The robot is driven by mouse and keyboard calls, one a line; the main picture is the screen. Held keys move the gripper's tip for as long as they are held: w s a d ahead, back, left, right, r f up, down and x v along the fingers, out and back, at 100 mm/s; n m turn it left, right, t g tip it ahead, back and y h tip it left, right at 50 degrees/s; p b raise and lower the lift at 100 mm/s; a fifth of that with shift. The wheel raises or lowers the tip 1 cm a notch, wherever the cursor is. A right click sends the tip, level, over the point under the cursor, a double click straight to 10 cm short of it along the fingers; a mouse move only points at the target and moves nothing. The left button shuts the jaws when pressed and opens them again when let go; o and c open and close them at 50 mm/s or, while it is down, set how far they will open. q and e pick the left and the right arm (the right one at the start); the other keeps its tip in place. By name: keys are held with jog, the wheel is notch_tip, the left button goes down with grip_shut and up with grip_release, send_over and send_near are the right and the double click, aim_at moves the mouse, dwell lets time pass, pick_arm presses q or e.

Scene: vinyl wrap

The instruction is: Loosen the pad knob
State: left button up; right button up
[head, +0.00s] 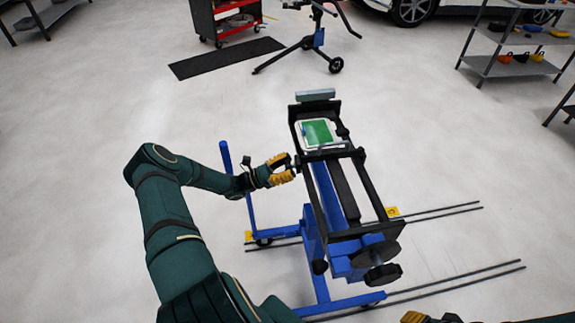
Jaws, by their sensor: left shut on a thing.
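A blue and black stand (318,200) holds a black rectangular frame, with a pad with a green face (317,133) near its far end. My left gripper (286,169), with yellow fingers, reaches in from the left and is shut at the left side of the black frame, on what looks like the pad knob. The fingers hide most of that knob. My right gripper (416,318) shows only as a bit of yellow at the bottom edge, and its fingers cannot be made out.
Large dark knobs (383,276) sit at the stand's near end. Thin dark rails (440,289) lie on the floor at right. A red tool cart (224,22), a black mat (227,57), another wheeled stand (318,40) and shelves (510,62) stand farther back. Floor on the left is clear.

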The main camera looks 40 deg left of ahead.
pick_arm(q)
jog(key=shift+n, duration=0.3)
jog(key=o, duration=1.2)
jog(key=v, duration=1.2)
jog(key=shift+s+d, duration=0.1)
